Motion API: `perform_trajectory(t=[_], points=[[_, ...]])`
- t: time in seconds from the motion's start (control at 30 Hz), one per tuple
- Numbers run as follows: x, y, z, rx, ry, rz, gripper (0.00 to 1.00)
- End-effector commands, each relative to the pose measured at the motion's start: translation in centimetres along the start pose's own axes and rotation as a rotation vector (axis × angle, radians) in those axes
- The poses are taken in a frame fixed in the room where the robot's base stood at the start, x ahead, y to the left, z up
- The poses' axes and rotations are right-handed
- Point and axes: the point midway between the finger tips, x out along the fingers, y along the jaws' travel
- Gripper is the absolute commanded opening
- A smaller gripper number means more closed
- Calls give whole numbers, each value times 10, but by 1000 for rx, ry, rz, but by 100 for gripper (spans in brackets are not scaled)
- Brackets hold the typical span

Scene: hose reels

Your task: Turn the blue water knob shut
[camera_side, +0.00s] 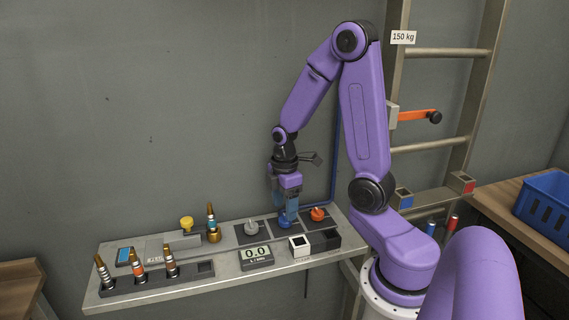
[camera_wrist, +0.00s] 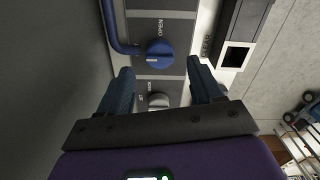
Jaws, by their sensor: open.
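The blue water knob (camera_side: 285,221) sits on a dark plate on the grey bench, directly below my gripper (camera_side: 287,208) in the side view. In the wrist view the blue knob (camera_wrist: 160,54) is round with a raised grip and a pale mark, beside the word OPEN. My gripper (camera_wrist: 160,70) is open, with one dark blue finger on either side. The knob lies between and slightly beyond the fingertips in the picture. I cannot tell whether either finger touches it. Nothing is held.
A grey knob (camera_side: 251,228) and an orange-red knob (camera_side: 318,214) flank the blue one. A blue pipe (camera_wrist: 118,30) runs close by. A display reading 0.0 (camera_side: 256,255), a white block (camera_side: 299,246) and a black box (camera_side: 325,241) stand in front. Brass-tipped fittings (camera_side: 137,264) stand at left.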

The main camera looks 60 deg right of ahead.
Motion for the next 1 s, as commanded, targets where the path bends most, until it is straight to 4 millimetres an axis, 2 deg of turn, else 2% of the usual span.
perform_trajectory(t=[0.6,0.8,1.0], points=[[-106,1,-1,-1,3,6,65],[-128,0,-1,-1,2,4,65],[-135,0,0,-1,1,1,65]])
